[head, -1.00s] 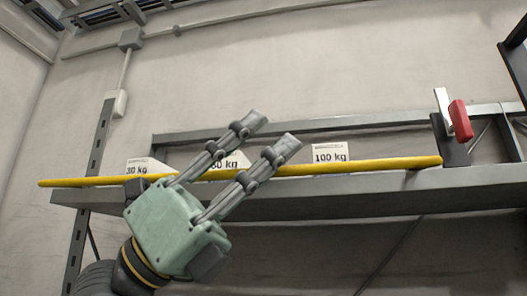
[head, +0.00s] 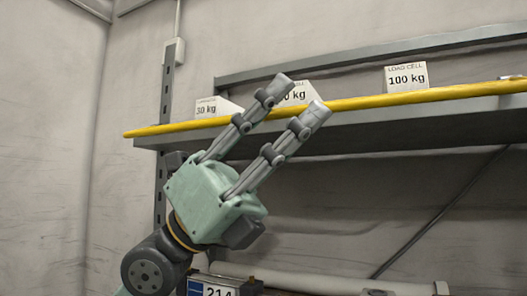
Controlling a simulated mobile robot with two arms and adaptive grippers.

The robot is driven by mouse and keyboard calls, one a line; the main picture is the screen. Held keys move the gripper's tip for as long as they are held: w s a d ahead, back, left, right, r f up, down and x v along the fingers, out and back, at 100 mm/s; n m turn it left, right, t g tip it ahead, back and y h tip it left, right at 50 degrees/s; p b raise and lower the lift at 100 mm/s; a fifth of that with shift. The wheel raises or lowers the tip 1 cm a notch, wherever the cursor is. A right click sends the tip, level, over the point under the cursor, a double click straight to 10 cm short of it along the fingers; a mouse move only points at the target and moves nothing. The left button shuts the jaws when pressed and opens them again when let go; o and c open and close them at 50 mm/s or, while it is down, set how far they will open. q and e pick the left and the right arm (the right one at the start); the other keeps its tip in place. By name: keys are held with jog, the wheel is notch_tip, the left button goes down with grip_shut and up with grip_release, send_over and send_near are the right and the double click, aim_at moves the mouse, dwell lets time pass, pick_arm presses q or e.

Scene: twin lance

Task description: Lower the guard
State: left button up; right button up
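A long yellow bar (head: 430,96), which looks like the guard, runs nearly level along the front of a grey shelf (head: 400,135). Its left end is free, just past the shelf's left end; its right end runs out of the picture. My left gripper (head: 301,95) is open, with its two fingers apart and pointing up and right. The fingertips overlap the bar in the head view, in front of it, and I see nothing between them. I cannot tell whether they touch the bar. My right gripper is not in view.
Load-cell cards marked 30 kg (head: 207,108) and 100 kg (head: 406,78) stand on the shelf; another is partly hidden by my fingers. A slotted grey post (head: 167,90) stands at left. Below are a pale tube (head: 320,280) and a label reading 214 (head: 217,291).

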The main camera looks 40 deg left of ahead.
pick_arm(q)
jog(key=shift+v, duration=2.5)
jog(key=shift+c, duration=0.5)
